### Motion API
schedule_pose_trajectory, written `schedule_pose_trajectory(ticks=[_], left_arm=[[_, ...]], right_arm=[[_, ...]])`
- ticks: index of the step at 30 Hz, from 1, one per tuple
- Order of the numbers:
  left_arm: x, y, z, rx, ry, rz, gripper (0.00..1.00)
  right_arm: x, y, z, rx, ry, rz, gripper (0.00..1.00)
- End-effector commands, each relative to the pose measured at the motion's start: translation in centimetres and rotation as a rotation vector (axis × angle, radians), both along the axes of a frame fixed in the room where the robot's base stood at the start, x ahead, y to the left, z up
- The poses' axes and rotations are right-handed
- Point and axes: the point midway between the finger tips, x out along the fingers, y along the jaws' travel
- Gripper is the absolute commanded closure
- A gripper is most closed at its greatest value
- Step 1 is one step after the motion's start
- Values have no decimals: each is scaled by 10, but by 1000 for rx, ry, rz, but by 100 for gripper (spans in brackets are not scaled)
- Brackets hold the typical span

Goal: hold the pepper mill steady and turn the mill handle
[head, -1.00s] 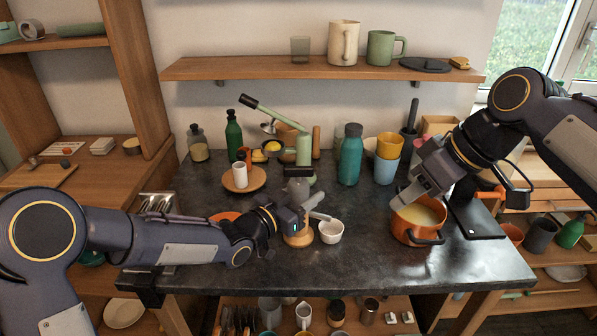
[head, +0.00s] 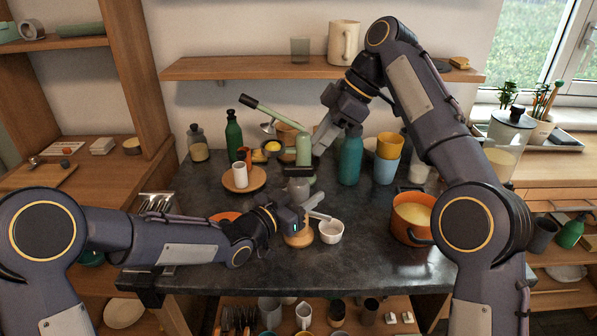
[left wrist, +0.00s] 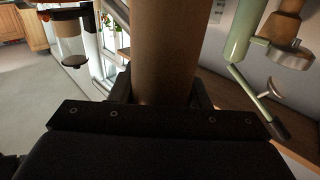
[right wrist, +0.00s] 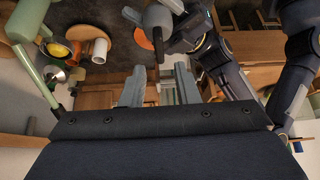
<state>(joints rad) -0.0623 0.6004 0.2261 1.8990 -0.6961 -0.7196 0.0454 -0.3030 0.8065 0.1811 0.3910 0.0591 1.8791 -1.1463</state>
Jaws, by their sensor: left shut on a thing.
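The pepper mill has a round wooden body (head: 299,239) and a grey domed top (head: 298,188). It stands upright near the front middle of the counter. A dark crank handle (head: 298,171) sits at its top. My left gripper (head: 303,219) is shut on the mill's body, whose brown wooden cylinder (left wrist: 163,50) fills the space between the fingers in the left wrist view. My right gripper (head: 321,140) is above and behind the mill, open and empty. In the right wrist view, the grey top (right wrist: 156,18) and dark handle (right wrist: 158,45) appear beyond the spread fingers (right wrist: 158,75).
A green lever press (head: 303,150) stands close behind the mill. A teal bottle (head: 350,158) is to the right of my right gripper. A small white bowl (head: 331,231) is beside the mill. An orange pot (head: 398,224) is further right.

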Motion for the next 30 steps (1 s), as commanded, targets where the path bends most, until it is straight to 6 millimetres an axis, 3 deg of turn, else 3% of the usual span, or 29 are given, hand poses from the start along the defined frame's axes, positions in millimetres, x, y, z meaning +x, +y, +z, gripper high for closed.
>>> schedule_pose_trajectory(ticks=[1,15,30], left_arm=[[-1,1,-10,12,19,-1,86],[-1,1,-10,12,19,-1,86],[-1,1,-10,12,19,-1,86]], right_arm=[[-1,1,-4,-1,1,0,72],[-1,25,-42,-1,3,-3,72],[-1,32,-54,0,0,-4,72]])
